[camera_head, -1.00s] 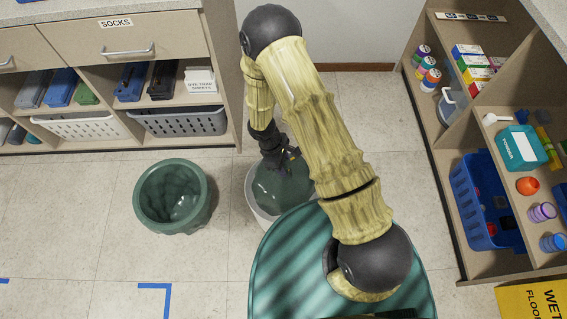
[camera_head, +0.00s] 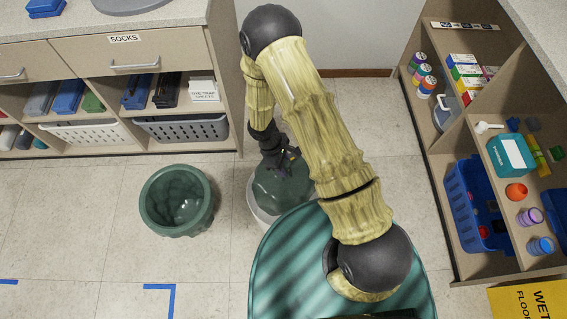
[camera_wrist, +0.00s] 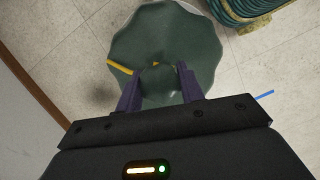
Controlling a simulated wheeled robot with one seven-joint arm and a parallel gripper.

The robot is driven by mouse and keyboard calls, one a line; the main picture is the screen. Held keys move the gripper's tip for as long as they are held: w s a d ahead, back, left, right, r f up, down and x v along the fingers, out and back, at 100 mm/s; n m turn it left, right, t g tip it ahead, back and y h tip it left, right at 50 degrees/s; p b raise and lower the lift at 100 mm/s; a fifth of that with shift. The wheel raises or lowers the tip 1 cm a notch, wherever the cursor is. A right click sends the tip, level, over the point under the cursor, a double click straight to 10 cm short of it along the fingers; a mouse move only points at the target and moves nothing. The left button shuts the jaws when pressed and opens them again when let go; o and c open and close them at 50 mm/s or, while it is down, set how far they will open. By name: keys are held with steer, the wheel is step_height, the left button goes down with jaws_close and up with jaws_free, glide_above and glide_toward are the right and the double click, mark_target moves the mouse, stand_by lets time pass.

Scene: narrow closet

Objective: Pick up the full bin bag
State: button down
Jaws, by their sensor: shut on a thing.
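The full bin bag (camera_head: 280,188) is dark green and bulges up out of a white bin (camera_head: 256,206), whose wall shows at its left. In the wrist view the bag (camera_wrist: 190,45) spreads out wide below my gripper, with a yellow strip (camera_wrist: 120,67) at its gathered neck. My gripper (camera_head: 284,160) is above the bag, and its two fingers (camera_wrist: 158,85) are shut on the bag's neck. My arm hides the right side of the bag and bin. I cannot tell whether the bag's bottom is off the bin floor.
An open green bin (camera_head: 176,201) stands on the floor to the left. A drawer cabinet (camera_head: 190,38) with baskets is at the back left. A shelf unit (camera_head: 452,207) with bottles and boxes stands at the right, near a yellow wet-floor sign (camera_head: 528,299). Floor at the front left is clear.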

steer(key=shift+r+p, duration=2.8)
steer(key=shift+r, duration=0.25)
